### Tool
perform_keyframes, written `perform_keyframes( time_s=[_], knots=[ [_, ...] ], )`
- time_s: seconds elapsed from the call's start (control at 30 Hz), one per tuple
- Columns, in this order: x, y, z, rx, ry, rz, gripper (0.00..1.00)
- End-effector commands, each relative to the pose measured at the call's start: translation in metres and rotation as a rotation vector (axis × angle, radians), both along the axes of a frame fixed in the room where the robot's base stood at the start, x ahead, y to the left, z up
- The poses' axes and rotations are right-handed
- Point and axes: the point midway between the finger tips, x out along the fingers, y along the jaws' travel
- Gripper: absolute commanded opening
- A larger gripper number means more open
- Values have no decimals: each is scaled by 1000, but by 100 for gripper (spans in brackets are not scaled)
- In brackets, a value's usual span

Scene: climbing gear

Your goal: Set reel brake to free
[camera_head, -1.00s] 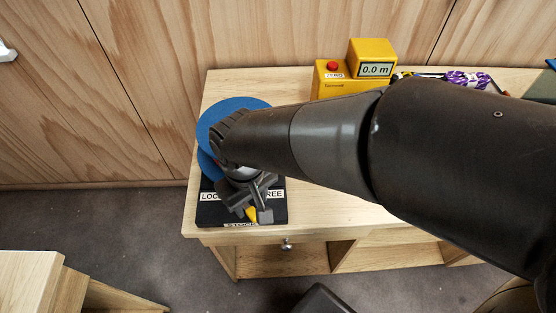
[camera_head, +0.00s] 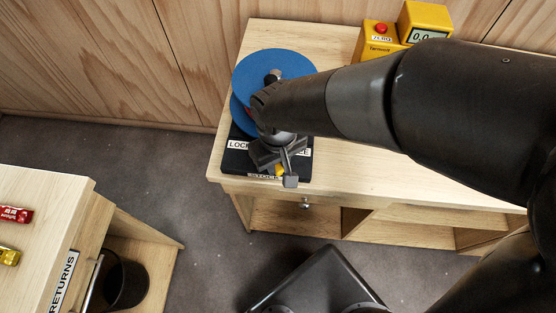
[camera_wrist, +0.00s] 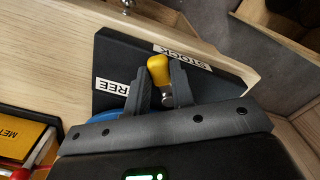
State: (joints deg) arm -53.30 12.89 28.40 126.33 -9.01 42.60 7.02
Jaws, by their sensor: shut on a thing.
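The reel (camera_head: 272,70) has blue discs on a black base (camera_head: 240,163) at the front left corner of the wooden bench. LOCK (camera_head: 238,144) is at the base's left; FREE at its right is partly behind my gripper. My gripper (camera_head: 279,172) is over the base's front part. In the wrist view, the two fingers are shut on the brake lever's yellow knob (camera_wrist: 158,68), one each side. The knob is beside the STOCK label (camera_wrist: 182,57), near the end towards the FREE label (camera_wrist: 118,85). The lever's pivot is hidden.
A yellow meter (camera_head: 424,22) with a red button stands at the back of the bench (camera_head: 360,168). A table with a RETURNS label (camera_head: 64,283) is at the lower left, a dark bin (camera_head: 130,280) beside it. Grey floor lies between them.

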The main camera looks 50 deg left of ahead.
Motion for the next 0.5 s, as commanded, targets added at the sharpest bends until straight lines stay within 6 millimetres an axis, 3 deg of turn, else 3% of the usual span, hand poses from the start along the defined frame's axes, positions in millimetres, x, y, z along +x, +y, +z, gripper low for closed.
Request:
perform_keyframes(
  time_s=[0.2, 0.5],
  knots=[
    [0, 0, 0, 0, 0, 0, 0],
    [6, -1, 0, 0, 1, 121, 0]
  ],
)
